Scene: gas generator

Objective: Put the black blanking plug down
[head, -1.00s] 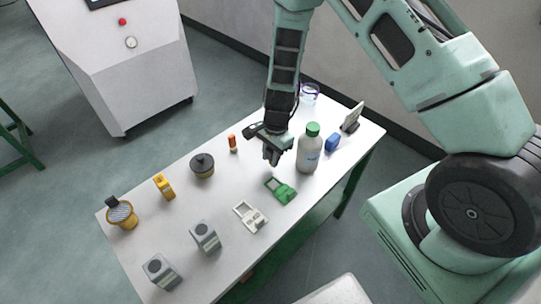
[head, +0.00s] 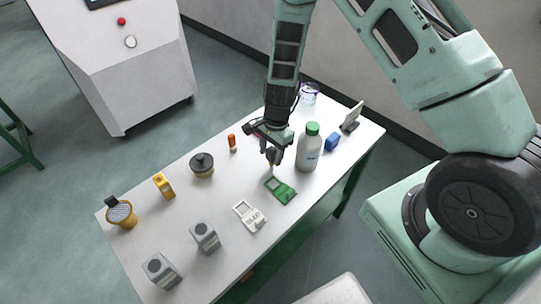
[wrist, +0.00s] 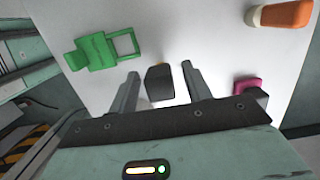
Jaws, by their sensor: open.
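The black blanking plug (wrist: 160,83) is a small dark block in the wrist view, between the two fingers of my gripper (wrist: 160,71). The fingers are open, with a gap visible on each side of the plug. The plug appears to rest on the white tabletop, though its contact with the table is hard to make out. In the head view my gripper (head: 273,157) points down low over the table (head: 180,225), behind the green item and left of the bottle. The plug cannot be made out clearly there.
A green item (head: 280,190) lies in front of my gripper; it also shows in the wrist view (wrist: 98,52). A green-capped bottle (head: 309,150) stands close right. An orange item (head: 232,143) and dark-lidded pot (head: 202,165) are left. A pink item (wrist: 250,86) lies near the right finger.

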